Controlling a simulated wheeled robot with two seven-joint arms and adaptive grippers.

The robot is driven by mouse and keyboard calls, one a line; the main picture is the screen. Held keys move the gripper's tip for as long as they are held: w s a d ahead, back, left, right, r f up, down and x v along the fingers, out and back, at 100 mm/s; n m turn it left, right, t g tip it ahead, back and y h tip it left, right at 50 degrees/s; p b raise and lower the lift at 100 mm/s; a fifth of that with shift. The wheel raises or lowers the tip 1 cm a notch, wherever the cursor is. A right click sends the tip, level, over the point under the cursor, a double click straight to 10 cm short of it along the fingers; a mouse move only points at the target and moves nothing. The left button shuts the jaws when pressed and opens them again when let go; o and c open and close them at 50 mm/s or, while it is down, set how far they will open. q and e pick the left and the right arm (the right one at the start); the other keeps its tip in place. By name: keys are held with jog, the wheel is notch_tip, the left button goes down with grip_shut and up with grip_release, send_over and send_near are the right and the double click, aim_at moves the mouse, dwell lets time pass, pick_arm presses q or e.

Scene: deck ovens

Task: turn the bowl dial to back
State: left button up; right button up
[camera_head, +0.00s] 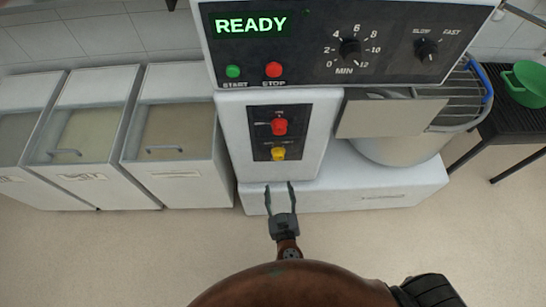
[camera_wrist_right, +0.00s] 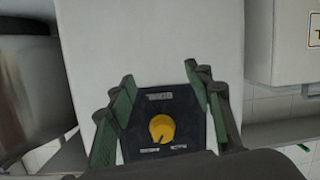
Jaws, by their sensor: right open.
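The dial for the bowl appears to be the yellow knob (camera_head: 278,153) low on the dark panel (camera_head: 262,141) on the machine's white column; its lettering is too small to read. The yellow knob also shows in the right wrist view (camera_wrist_right: 163,128), between the fingers, with small blurred labels above and below it. My right gripper (camera_head: 280,187) is open and empty, below the yellow knob in the head view, its fingers pointing at the column. The fingers appear apart from the knob. My left gripper is not in view.
A red knob (camera_head: 280,126) sits just above the yellow one. The upper panel has a READY display (camera_head: 251,25), a green start button (camera_head: 233,71), a red stop button (camera_head: 273,69) and black dials. A metal bowl (camera_head: 402,148) stands right; white bins (camera_head: 179,180) stand left.

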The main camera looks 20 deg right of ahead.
aim_at(279, 159)
notch_tip(279, 159, up, 10)
jog(key=m+t+h+b, duration=0.2)
jog(key=m+t, duration=0.1)
jog(key=x, duration=0.6)
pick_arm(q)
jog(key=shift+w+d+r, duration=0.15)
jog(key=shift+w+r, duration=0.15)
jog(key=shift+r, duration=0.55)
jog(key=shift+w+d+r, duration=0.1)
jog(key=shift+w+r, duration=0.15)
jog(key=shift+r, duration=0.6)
pick_arm(e)
jog(key=shift+w+d, duration=0.2)
jog(key=shift+w, duration=0.4)
jog(key=shift+c, duration=0.4)
jog(key=c, duration=1.1)
